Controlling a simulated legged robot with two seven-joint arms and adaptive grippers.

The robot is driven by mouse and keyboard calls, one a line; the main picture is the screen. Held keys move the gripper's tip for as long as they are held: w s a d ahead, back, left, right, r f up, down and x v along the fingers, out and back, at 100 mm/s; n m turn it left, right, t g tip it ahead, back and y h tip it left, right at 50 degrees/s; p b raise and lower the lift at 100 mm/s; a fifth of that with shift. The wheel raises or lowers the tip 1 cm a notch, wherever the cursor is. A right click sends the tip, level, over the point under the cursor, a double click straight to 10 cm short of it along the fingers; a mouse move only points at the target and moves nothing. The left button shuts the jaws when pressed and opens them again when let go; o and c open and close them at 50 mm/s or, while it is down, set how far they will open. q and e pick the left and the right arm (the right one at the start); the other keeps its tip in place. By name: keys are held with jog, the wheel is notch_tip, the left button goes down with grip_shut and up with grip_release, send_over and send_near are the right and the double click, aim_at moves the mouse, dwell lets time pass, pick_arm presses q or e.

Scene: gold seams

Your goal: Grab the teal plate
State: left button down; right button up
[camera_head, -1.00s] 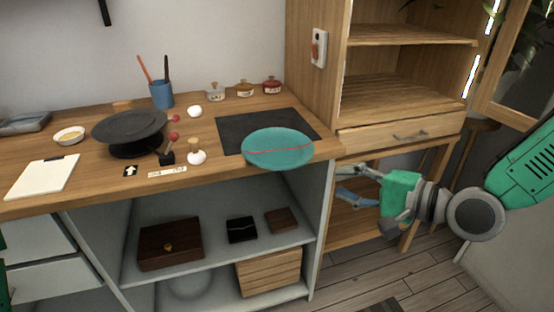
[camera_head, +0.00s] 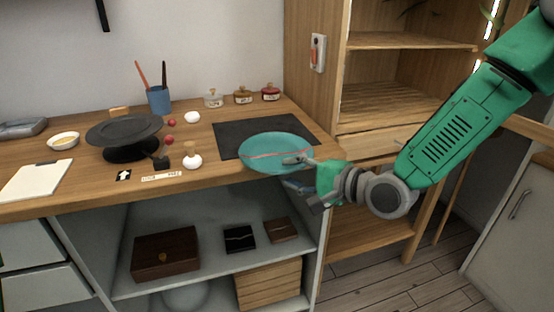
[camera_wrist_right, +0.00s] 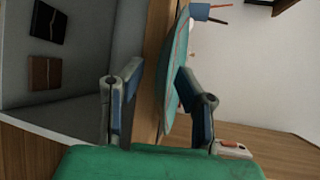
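The teal plate (camera_head: 268,147) with a reddish-gold seam lies at the front right edge of the wooden counter, partly on a dark mat and overhanging the edge. My right gripper (camera_head: 288,172) is open at the plate's near right rim. One finger shows over the plate, the other lower, by the counter's front edge. In the right wrist view the plate (camera_wrist_right: 176,62) appears edge-on between the spread fingers (camera_wrist_right: 158,70), nearer the right one. I cannot tell whether either finger touches it. My left gripper is out of view.
The wooden counter (camera_head: 80,190) also holds a black pan-like dish (camera_head: 125,128), a blue cup (camera_head: 159,99) and small jars (camera_head: 243,95). Boxes sit on the shelf (camera_head: 215,268) below. A wooden cabinet (camera_head: 400,90) stands right of the counter.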

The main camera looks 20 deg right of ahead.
jog(key=shift+a, duration=0.25)
jog(key=shift+c, duration=0.5)
grip_shut()
jog(key=shift+w+r, duration=0.1)
